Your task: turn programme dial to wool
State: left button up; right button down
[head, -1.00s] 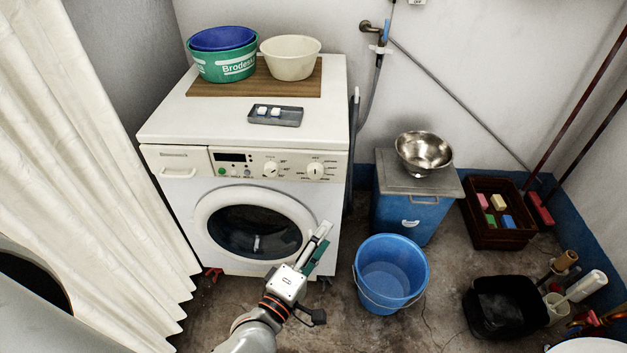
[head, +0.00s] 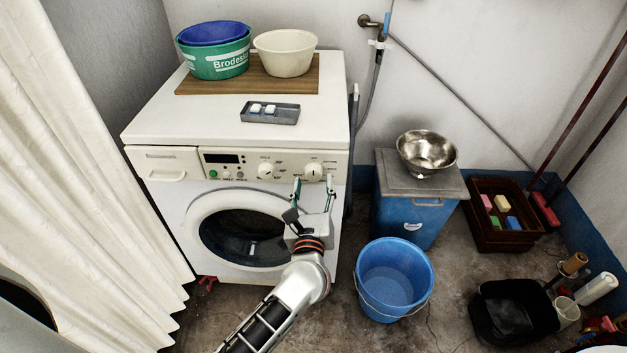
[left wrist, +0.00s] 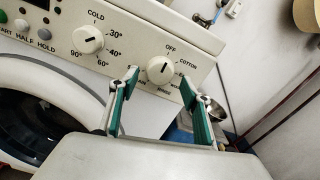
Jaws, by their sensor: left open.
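The programme dial (head: 313,171) is the round white right-hand knob on the washing machine's front panel. In the left wrist view the dial (left wrist: 160,70) shows a dark pointer line, with OFF above it and COTTON at its upper right. The lower labels are small and partly hidden by my fingers, and I cannot make out wool. My left gripper (head: 313,181) is open just in front of and below the dial. In the left wrist view its green-padded fingers (left wrist: 160,82) stand either side of the dial's lower part, with no clear contact. My right gripper is not in view.
The temperature dial (left wrist: 88,40) sits left of the programme dial. The round door (head: 243,237) is below the panel. A soap tray (head: 271,113) and basins (head: 283,52) stand on top. A blue bucket (head: 393,280) and a blue bin (head: 408,215) stand to the right.

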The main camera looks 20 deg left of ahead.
pick_arm(q)
jog(key=shift+x, duration=1.1)
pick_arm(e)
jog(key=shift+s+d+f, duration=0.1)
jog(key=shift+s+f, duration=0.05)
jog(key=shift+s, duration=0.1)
pick_arm(q)
jog(key=c, duration=1.1)
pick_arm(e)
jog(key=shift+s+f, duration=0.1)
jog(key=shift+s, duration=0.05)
